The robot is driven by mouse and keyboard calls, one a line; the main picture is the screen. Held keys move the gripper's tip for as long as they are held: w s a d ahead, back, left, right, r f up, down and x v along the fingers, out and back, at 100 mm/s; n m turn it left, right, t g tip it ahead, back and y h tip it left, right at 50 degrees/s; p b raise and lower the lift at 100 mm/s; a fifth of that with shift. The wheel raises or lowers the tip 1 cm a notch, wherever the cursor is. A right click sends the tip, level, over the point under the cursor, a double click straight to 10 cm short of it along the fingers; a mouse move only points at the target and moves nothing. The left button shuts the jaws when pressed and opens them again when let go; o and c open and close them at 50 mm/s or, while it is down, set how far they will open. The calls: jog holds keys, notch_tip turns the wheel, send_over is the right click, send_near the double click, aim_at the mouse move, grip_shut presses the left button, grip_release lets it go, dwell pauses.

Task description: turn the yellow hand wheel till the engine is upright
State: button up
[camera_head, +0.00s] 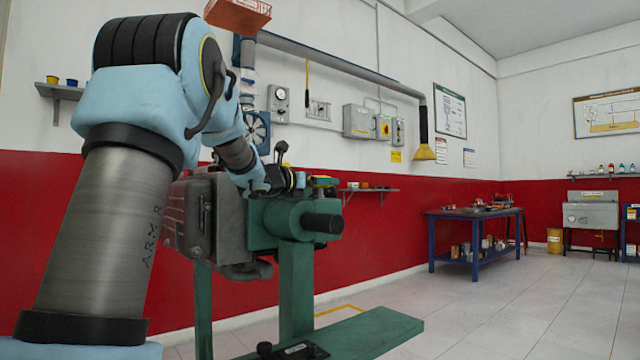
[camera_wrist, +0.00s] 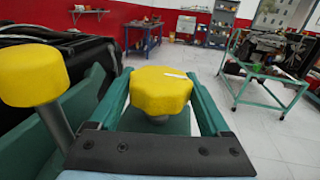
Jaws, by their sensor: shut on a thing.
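The hand wheel shows in the wrist view as yellow knobs on grey spokes. One yellow knob (camera_wrist: 160,91) sits between the two green fingers of my gripper (camera_wrist: 159,76), which is shut on it. A second yellow knob (camera_wrist: 32,76) stands free at the left on its grey spoke. In the head view my gripper (camera_head: 308,181) is at the top of the green gearbox, and my arm hides most of the wheel. The grey engine (camera_head: 203,215) hangs on the green stand (camera_head: 297,290), partly behind my arm; I cannot tell its exact tilt.
A blue workbench (camera_head: 475,225) with tools stands against the red wall. A grey sink (camera_head: 590,213) is farther right. In the wrist view another engine on a green wheeled frame (camera_wrist: 265,75) stands at the right. The tiled floor right of the stand is clear.

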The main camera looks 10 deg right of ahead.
jog(key=shift+f+b, duration=0.15)
jog(key=shift+b, duration=0.5)
jog(key=t+b, duration=0.1)
jog(key=b, duration=0.1)
jog(key=n+t+y+b, duration=0.1)
jog(key=b, duration=0.1)
jog(key=shift+d+f+n+y, duration=0.1)
jog(key=shift+f+n+y, duration=0.1)
jog(key=shift+n+y, duration=0.1)
jog(key=n+t+y+b, duration=0.2)
jog(key=b, duration=0.3)
jog(key=shift+r, duration=0.15)
jog(key=n+t+y+b, duration=0.1)
jog(key=y+b, duration=0.1)
jog(key=b, duration=0.1)
jog(key=shift+r+n+y, duration=0.15)
jog(key=shift+n+y, duration=0.15)
jog(key=shift+a+n+t+y+b, duration=0.25)
jog(key=shift+n+t+y+b, duration=0.15)
jog(key=shift+y+b, duration=0.3)
